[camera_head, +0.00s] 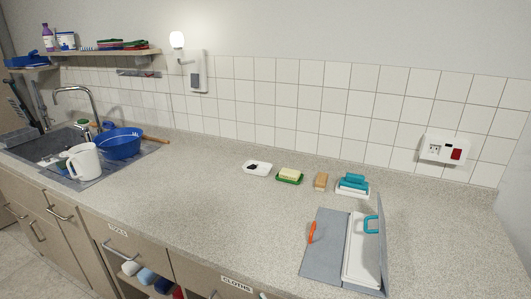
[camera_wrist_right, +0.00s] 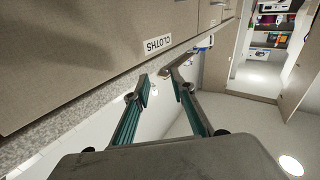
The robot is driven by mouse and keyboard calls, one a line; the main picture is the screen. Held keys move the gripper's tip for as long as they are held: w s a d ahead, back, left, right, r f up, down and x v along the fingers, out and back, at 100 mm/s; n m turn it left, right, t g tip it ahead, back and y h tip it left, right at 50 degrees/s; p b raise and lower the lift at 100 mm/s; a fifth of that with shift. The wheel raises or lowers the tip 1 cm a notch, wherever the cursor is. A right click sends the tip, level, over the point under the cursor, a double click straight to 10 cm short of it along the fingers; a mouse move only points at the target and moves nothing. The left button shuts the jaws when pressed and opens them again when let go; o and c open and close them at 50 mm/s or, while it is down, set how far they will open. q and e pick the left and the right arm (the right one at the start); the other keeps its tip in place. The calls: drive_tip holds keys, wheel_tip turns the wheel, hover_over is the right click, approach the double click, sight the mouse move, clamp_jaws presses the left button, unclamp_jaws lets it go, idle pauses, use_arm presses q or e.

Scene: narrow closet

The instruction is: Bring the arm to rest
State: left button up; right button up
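My right gripper (camera_wrist_right: 160,90) shows in the right wrist view, with its two green-lined fingers spread apart. I see nothing held between the fingertips. A drawer front labelled CLOTHS (camera_wrist_right: 157,45) is beyond the fingers, with a grey metal bar, apparently its handle, near the right fingertip. I cannot tell whether the finger touches that bar. Neither arm nor gripper shows in the head view, and my left gripper is in neither view.
The speckled counter (camera_head: 210,195) is clear in the middle. A sink (camera_head: 50,145) with a white jug (camera_head: 82,162) and a blue basin (camera_head: 119,145) is at left. Sponges, a soap dish (camera_head: 289,176) and a grey board (camera_head: 322,240) are at right. An open compartment is below.

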drive_tip(key=s+d+f+m+g+h, duration=0.2)
drive_tip(key=s+d+f+h, duration=0.2)
drive_tip(key=d+f, duration=0.5)
drive_tip(key=s+d+f+m+g+h, duration=0.1)
drive_tip(key=s+d+f+g+h, duration=0.1)
drive_tip(key=s+d+f, duration=0.6)
drive_tip(key=d+f+h, duration=0.1)
drive_tip(key=d, duration=0.5)
drive_tip(key=shift+d+m+h, duration=0.3)
drive_tip(key=shift+m+h, duration=0.1)
